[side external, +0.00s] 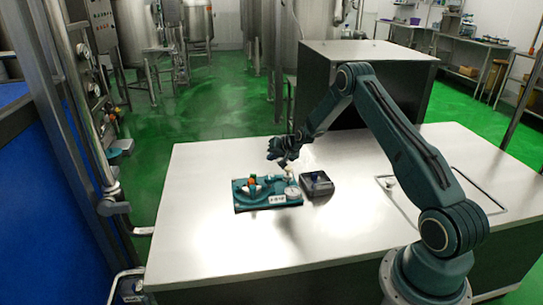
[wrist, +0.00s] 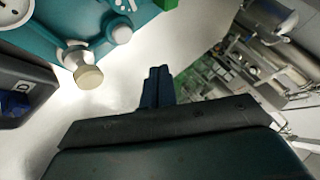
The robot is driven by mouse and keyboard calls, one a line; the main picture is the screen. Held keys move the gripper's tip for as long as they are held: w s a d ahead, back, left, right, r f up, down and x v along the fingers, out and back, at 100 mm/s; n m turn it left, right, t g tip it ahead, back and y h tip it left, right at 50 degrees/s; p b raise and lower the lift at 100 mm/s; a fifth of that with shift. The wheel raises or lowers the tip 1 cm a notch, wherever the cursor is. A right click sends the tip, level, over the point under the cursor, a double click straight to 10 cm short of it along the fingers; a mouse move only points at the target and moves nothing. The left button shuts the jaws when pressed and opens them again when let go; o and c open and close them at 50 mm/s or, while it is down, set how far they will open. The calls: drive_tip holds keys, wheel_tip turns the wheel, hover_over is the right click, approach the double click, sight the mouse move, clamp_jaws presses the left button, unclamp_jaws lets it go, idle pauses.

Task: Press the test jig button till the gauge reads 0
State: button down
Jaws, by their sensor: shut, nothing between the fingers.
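The teal test jig (side external: 247,207) lies flat on the steel table, with a round white gauge (side external: 293,193) at its right end. The gauge reading is too small to make out. In the wrist view the jig (wrist: 66,20) fills the upper left, with part of the gauge (wrist: 14,10) in the corner. A cream-capped knob (wrist: 88,77), which may be the button, sticks out from the jig's edge. My gripper (side external: 284,163) is above the far side of the jig. Its fingers (wrist: 158,72) are shut and empty, to the right of the knob and apart from it.
A dark box (side external: 316,188) with a blue top piece stands just right of the jig; it also shows in the wrist view (wrist: 28,70). The table's front left (side external: 200,245) is clear.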

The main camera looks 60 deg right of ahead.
drive_tip(key=shift+f, duration=2.55)
drive_tip(key=shift+f, duration=0.9)
idle(1.1)
drive_tip(key=shift+r, duration=0.9)
idle(0.4)
drive_tip(key=shift+r, duration=2.5)
